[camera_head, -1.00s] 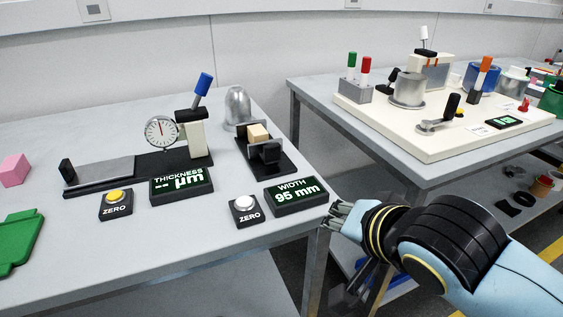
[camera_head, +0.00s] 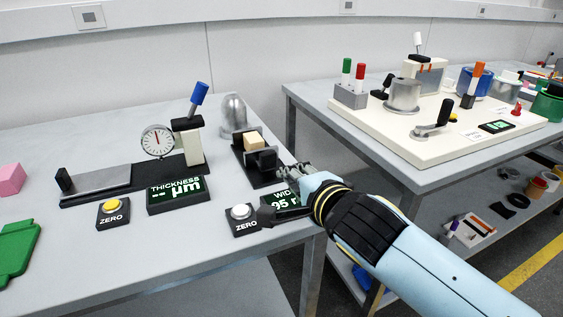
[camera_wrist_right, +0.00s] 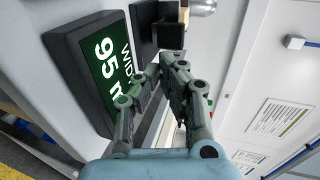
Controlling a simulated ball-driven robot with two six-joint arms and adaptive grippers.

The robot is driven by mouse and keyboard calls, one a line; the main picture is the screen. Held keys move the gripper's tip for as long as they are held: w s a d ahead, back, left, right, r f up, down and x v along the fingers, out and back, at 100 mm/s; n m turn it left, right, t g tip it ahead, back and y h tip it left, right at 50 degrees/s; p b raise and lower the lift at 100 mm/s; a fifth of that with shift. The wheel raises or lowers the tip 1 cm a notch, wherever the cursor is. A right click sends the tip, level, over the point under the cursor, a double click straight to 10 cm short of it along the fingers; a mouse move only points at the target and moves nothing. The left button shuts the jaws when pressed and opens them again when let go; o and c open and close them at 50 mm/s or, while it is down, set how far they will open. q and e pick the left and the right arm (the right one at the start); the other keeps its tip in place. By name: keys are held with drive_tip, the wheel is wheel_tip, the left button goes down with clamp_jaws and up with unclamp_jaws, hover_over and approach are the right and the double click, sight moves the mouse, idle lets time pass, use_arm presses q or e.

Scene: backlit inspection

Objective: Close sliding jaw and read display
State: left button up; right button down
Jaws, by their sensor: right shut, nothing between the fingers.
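The width gauge has a black base and a black sliding jaw (camera_head: 263,161) in front of a light wooden block (camera_head: 251,138). A gap between jaw and block is too small to judge. The width display (camera_head: 281,200) is partly hidden by my arm in the head view; in the wrist view the display (camera_wrist_right: 103,65) reads 95, its unit cut off. My right gripper (camera_head: 282,174) is shut and empty, just right of the jaw and above the display. In the wrist view its fingertips (camera_wrist_right: 168,62) point at the black gauge parts. My left gripper is out of view.

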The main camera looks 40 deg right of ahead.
sight(275, 158)
drive_tip(key=x, duration=0.2)
drive_tip(key=r+p+x, duration=0.1)
drive_tip(key=x, duration=0.2)
drive_tip(key=shift+w+d, duration=0.1)
drive_tip(key=shift+w, duration=0.1)
drive_tip(key=w, duration=0.1)
drive_tip(key=w+b, duration=0.1)
drive_tip(key=w, duration=0.1)
drive_tip(key=shift+w+d, duration=0.15)
drive_tip(key=shift+d, duration=0.25)
drive_tip(key=shift+w+d, duration=0.1)
drive_tip(key=shift+w, duration=0.35)
drive_tip(key=shift+s, duration=0.1)
